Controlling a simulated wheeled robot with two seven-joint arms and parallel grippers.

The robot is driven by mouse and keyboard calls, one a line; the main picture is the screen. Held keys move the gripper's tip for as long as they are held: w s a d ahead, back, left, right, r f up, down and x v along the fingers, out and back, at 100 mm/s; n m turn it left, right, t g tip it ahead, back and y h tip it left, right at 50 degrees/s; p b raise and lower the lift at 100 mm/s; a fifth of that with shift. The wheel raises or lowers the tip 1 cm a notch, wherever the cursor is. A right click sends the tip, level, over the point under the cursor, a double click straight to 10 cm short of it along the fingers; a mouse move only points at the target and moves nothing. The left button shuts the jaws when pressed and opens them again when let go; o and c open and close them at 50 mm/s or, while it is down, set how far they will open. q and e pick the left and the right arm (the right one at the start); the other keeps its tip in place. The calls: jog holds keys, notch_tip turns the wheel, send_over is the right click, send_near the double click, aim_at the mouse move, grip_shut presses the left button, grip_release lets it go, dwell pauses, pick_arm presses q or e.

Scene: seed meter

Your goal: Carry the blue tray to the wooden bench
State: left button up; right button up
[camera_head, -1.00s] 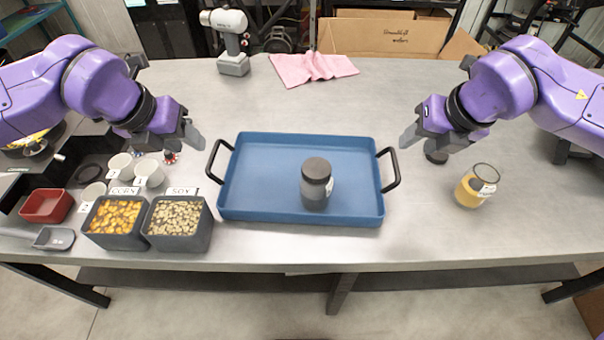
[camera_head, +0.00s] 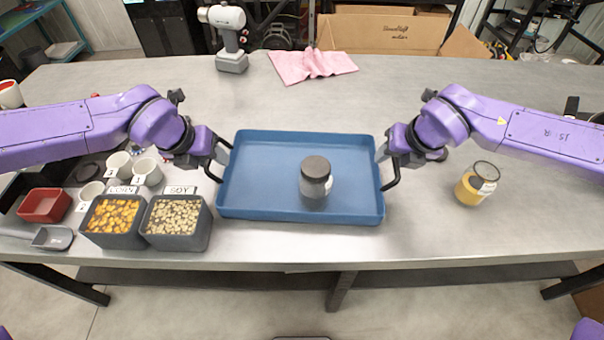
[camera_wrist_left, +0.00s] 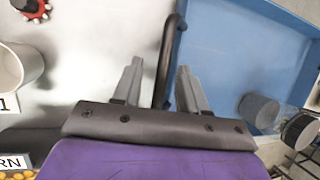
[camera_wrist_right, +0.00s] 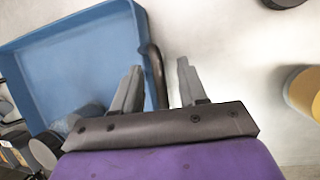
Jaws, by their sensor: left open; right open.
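The blue tray (camera_head: 270,207) lies on the metal table and has a black handle at each end. A dark grey lidded jar (camera_head: 315,180) stands upright in it, right of the middle. My left gripper (camera_head: 224,158) is open at the tray's left handle; in the left wrist view the handle (camera_wrist_left: 166,60) runs between its two fingers. My right gripper (camera_head: 382,158) is open at the right handle; in the right wrist view the handle (camera_wrist_right: 158,75) shows between its fingers. The wooden bench cannot be made out in these views.
Bins of corn (camera_head: 113,222) and soy (camera_head: 176,223) stand close left of the tray, with white cups (camera_head: 147,172) behind and a red box (camera_head: 45,205) further left. A yellow-filled jar (camera_head: 477,184) stands to the right. A pink cloth (camera_head: 312,66) lies at the back.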

pick_arm(q)
grip_shut()
pick_arm(e)
grip_shut()
pick_arm(q)
jog(key=shift+r, duration=0.1)
pick_arm(e)
jog(key=shift+r, duration=0.1)
